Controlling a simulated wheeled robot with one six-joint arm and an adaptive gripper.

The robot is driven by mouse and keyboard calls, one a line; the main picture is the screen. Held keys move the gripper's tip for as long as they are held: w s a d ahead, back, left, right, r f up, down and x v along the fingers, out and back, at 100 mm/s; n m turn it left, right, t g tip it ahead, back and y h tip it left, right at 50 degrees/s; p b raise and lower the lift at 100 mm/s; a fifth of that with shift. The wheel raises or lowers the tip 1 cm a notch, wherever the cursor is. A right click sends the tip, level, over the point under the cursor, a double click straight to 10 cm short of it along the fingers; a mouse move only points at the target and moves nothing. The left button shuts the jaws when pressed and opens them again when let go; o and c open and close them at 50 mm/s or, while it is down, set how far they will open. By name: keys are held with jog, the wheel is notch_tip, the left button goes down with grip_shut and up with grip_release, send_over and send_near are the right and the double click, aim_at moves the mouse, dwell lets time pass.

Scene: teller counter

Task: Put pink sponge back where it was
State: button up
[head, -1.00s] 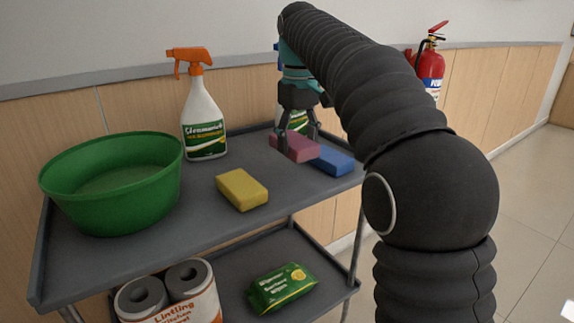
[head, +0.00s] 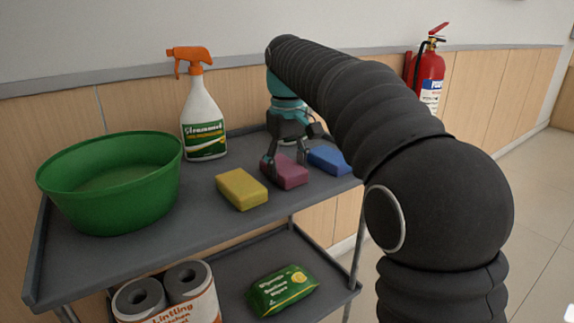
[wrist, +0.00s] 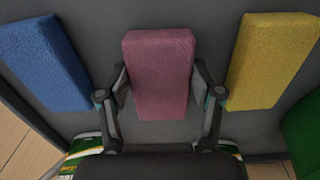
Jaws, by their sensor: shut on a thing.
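The pink sponge (head: 288,173) is between the yellow sponge (head: 241,189) and the blue sponge (head: 328,160) at the upper shelf's right part. My gripper (head: 286,162) points down and is shut on the pink sponge, one finger on each long side. The wrist view shows the pink sponge (wrist: 160,75) between the fingers, with the blue sponge (wrist: 45,62) to the left and the yellow sponge (wrist: 273,60) to the right, both apart from it. The pink sponge is at or just above the shelf; I cannot tell if it touches.
A green basin (head: 110,195) stands on the upper shelf (head: 150,222) at left, with a spray bottle (head: 204,120) at the back. Paper rolls (head: 170,300) and a green wipes pack (head: 281,289) are on the lower shelf. A fire extinguisher (head: 428,75) hangs on the wall.

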aim_at(287, 167)
jog(key=o, duration=1.2)
notch_tip(287, 167, up, 12)
jog(key=shift+r+p, duration=0.1)
jog(key=shift+p, duration=0.55)
